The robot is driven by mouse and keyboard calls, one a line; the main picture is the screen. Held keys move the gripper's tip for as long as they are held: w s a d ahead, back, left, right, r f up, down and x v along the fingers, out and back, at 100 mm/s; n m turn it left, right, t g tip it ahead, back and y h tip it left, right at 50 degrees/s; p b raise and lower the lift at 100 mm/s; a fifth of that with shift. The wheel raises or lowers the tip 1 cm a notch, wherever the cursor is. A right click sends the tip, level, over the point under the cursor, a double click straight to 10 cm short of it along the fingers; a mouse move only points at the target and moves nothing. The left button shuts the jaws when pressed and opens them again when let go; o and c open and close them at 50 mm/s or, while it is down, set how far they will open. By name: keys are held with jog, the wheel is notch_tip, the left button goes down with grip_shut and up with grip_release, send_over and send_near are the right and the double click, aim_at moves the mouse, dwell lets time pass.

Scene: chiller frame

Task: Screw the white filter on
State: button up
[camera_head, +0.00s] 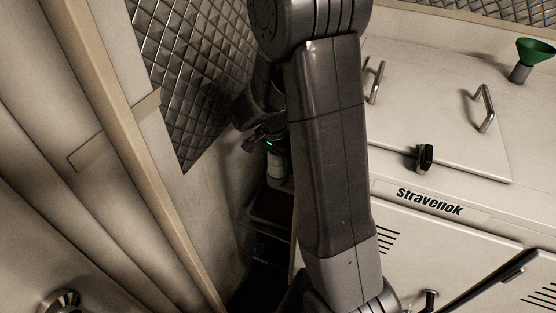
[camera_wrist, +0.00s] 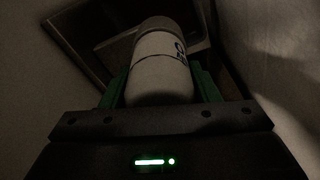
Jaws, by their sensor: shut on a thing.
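The white filter (camera_wrist: 160,70) is a pale cylinder with dark lettering, held between the green fingers of my gripper (camera_wrist: 160,88) in the wrist view. Its far end, a greyer band, points away toward a dark recess. Whether that end touches a mount cannot be told. In the head view a small pale part of the filter (camera_head: 275,165) shows below my gripper, in the narrow gap left of the white cabinet. My arm hides most of this area, and the gripper's fingers are not clear there.
The white Stravenok cabinet (camera_head: 430,160) with handles and a black latch (camera_head: 425,157) stands right. A green funnel (camera_head: 535,52) is at the upper right. A quilted metal wall (camera_head: 185,70) and pale wall close in on the left. A dark shelf-like box (camera_head: 270,215) lies below the filter.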

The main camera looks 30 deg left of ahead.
jog(key=o, duration=1.1)
jog(key=shift+c, duration=0.2)
jog(key=n, duration=0.3)
jog(key=shift+n, duration=0.4)
jog(key=n, duration=0.3)
jog(key=shift+n+y+p, duration=0.35)
jog(key=shift+n+y, duration=0.05)
jog(key=n, duration=0.3)
jog(key=shift+n, duration=0.4)
jog(key=n, duration=0.3)
jog(key=shift+n+g+y, duration=0.3)
jog(key=shift+g, duration=0.1)
